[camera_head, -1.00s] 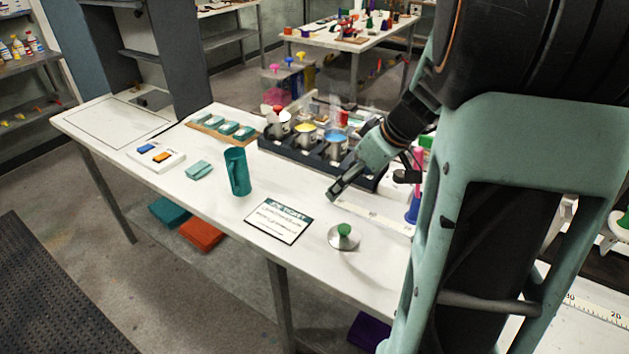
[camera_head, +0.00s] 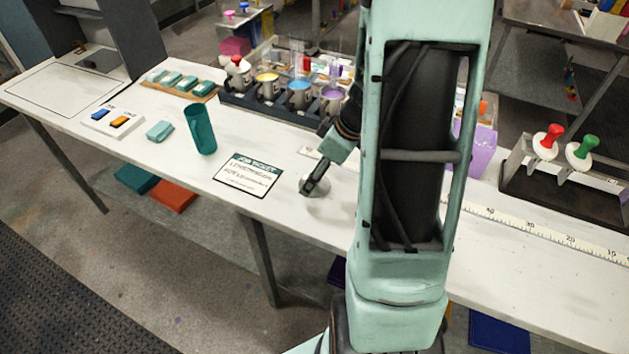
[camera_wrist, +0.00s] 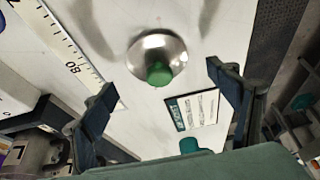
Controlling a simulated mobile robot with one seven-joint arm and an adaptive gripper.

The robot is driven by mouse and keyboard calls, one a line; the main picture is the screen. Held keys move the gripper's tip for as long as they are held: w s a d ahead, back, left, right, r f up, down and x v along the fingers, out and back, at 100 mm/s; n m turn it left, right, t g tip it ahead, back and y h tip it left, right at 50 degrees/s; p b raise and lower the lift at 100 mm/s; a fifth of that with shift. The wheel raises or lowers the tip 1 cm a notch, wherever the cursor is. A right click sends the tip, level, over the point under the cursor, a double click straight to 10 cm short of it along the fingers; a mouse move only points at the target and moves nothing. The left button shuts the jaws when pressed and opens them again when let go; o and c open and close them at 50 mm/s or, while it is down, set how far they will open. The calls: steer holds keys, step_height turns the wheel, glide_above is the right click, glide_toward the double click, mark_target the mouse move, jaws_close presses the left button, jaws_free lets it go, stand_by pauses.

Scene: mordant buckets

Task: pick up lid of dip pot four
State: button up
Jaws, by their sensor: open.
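The lid is a silver disc with a green knob. In the wrist view the lid (camera_wrist: 157,58) lies on the white bench, ahead of and between my open fingers (camera_wrist: 160,105), not touching them. In the head view the lid (camera_head: 318,187) is mostly hidden behind my gripper (camera_head: 306,188), and its knob does not show. A row of dip pots (camera_head: 298,92) with coloured contents stands in a dark rack at the back of the bench. I cannot tell which pot is number four.
A printed card (camera_head: 248,174) lies left of the lid. A teal jug (camera_head: 200,130) stands farther left. A ruler strip (camera_head: 540,240) runs along the bench at right, near a rack with red and green knobbed pieces (camera_head: 582,150). The bench's front edge is close to the lid.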

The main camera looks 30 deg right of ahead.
steer(key=shift+x, duration=1.25)
steer(key=shift+c, duration=0.3)
steer(key=c, duration=1.2)
steer(key=shift+r, duration=0.1)
